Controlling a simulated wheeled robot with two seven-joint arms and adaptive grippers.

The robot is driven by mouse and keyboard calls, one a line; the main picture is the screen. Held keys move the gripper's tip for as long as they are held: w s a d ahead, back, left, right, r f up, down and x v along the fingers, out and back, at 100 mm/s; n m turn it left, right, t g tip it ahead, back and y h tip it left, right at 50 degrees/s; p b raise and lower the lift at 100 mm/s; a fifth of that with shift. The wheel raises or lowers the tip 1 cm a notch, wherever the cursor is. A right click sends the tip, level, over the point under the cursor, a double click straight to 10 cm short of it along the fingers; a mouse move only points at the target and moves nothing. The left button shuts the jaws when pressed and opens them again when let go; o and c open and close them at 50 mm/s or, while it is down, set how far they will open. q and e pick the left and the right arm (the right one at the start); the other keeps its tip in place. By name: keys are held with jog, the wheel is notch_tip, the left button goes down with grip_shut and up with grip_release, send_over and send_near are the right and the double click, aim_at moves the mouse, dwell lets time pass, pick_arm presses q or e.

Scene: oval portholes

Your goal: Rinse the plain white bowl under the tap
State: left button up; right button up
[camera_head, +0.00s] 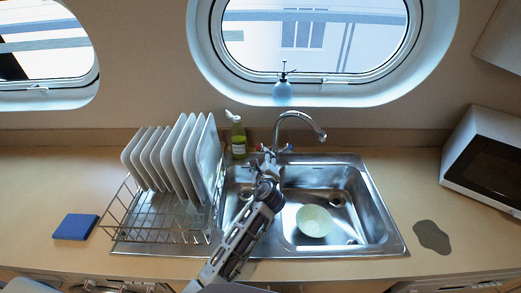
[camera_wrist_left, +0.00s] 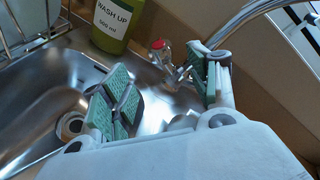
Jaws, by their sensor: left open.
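A pale, plain bowl (camera_head: 313,221) sits in the sink's right basin, with its open side up. The chrome tap (camera_head: 300,116) arches over the sink from behind, and its spout end hangs above the right basin; I see no stream from it. My left gripper (camera_head: 268,164) is open and empty, in front of the tap's base. In the left wrist view, the green-padded fingers of my left gripper (camera_wrist_left: 164,90) are apart, and a red-capped tap handle (camera_wrist_left: 160,46) shows beyond the gap; I cannot tell whether they touch. The bowl is outside the wrist view. My right gripper is not in view.
A rack of white plates (camera_head: 180,155) stands on the drainer at left. A green wash-up bottle (camera_head: 238,137) stands behind the sink. A blue sponge or cloth (camera_head: 75,227) lies far left. A dark grey patch (camera_head: 432,237) and a microwave (camera_head: 490,160) are at right.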

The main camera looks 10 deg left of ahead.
aim_at(261, 150)
pick_arm(q)
jog(key=shift+x, duration=5.4)
jog(key=shift+c, duration=0.2)
jog(key=c, duration=1)
